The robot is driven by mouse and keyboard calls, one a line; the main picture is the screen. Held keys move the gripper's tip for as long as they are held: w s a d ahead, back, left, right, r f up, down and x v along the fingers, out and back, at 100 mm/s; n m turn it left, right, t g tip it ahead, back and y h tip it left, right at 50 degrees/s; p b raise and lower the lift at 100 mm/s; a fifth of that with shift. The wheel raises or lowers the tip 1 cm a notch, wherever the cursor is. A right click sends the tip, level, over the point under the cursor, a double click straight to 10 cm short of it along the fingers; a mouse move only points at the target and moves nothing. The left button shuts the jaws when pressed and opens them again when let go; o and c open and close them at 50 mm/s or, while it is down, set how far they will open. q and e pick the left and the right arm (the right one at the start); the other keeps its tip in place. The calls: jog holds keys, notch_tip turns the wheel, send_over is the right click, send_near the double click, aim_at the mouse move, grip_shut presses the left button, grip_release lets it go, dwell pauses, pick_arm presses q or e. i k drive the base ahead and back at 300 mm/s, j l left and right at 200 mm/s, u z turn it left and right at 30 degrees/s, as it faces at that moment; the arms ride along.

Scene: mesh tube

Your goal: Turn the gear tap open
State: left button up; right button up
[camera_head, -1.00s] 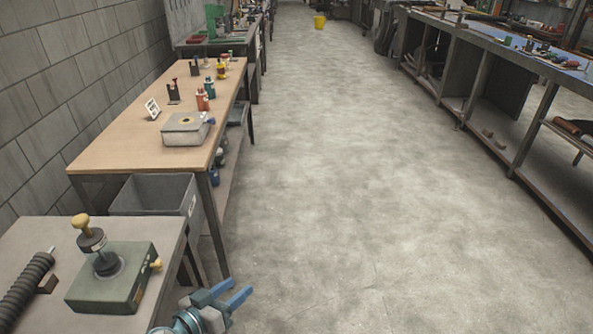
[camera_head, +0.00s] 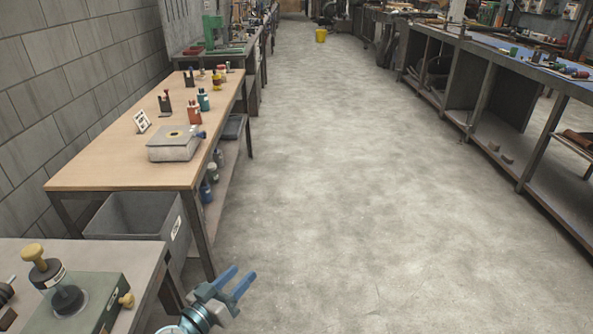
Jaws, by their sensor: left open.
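I cannot tell for sure which thing is the gear tap. My right gripper is out of view.
The wooden table (camera_head: 90,172) also holds a white sign (camera_head: 142,121) and several small bottles. A grey bin (camera_head: 133,216) stands between the two benches. A long workbench (camera_head: 480,52) lines the right side. The concrete floor (camera_head: 340,180) between is clear up to a yellow bucket (camera_head: 321,35).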

aim_at(128, 301)
jog(key=i+l, duration=0.25)
jog(key=i, duration=0.15)
jog(key=i+l, duration=0.2)
jog(key=i, duration=0.2)
jog(key=i+l, duration=0.25)
jog(key=i, duration=0.2)
